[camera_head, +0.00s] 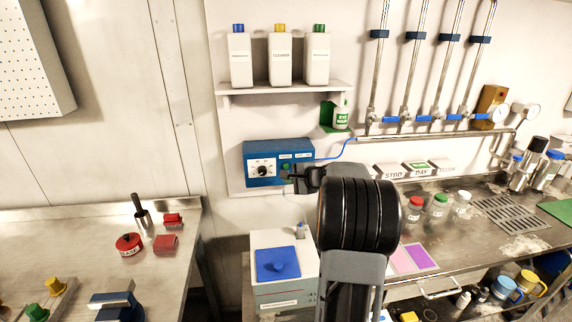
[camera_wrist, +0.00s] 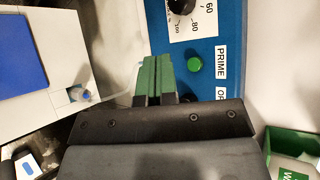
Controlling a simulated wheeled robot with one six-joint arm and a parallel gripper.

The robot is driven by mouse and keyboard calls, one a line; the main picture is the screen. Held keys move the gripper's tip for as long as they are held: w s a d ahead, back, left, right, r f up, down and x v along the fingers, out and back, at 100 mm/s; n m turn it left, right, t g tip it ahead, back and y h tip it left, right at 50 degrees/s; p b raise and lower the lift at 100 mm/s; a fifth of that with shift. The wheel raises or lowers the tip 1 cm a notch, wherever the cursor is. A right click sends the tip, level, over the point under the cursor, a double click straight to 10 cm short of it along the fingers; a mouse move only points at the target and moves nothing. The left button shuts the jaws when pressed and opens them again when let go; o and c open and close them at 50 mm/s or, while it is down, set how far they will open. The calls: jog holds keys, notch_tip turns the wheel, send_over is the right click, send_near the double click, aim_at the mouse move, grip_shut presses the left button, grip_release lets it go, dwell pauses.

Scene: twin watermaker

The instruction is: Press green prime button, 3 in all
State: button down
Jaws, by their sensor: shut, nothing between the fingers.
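The blue control box (camera_head: 252,152) hangs on the wall below the shelf, with a dial (camera_head: 262,172) on its front. In the wrist view the green prime button (camera_wrist: 195,64) sits on the blue panel (camera_wrist: 232,20) beside the PRIME label (camera_wrist: 221,62). My gripper (camera_wrist: 157,58) is shut and empty, its green fingertips together. In that view the tips lie just left of the button, apart from it in the picture; depth is hard to judge. In the head view my gripper (camera_head: 288,178) is at the box's lower right. A second, dark button (camera_wrist: 193,92) is partly hidden by my gripper.
A white unit with a blue lid (camera_head: 278,263) stands below the box. A blue hose (camera_head: 335,152) leaves the box to the right. A green eyewash holder (camera_head: 334,128) is above right. Small jars (camera_head: 438,206) stand on the right counter.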

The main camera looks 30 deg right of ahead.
jog(key=shift+w+d+p, duration=0.15)
jog(key=shift+w+d, duration=0.2)
jog(key=shift+w, duration=0.35)
jog(key=shift+w+d+p, duration=0.2)
jog(key=shift+w+d, duration=0.1)
jog(key=shift+w, duration=0.4)
jog(key=shift+w+d+p, duration=0.15)
jog(key=shift+w+d, duration=0.2)
jog(key=shift+w, duration=0.35)
jog(key=shift+w+d, duration=0.1)
jog(key=shift+w, duration=0.1)
dwell(0.5)
jog(key=shift+w+d, duration=0.1)
jog(key=shift+w, duration=0.1)
jog(key=shift+w+d, duration=0.15)
jog(key=shift+w, duration=0.2)
dwell(0.9)
jog(key=shift+s+b, duration=0.15)
jog(key=shift+b, duration=0.15)
jog(key=shift+s+a+b, duration=0.35)
jog(key=shift+s+b, duration=0.2)
jog(key=shift+s, duration=0.1)
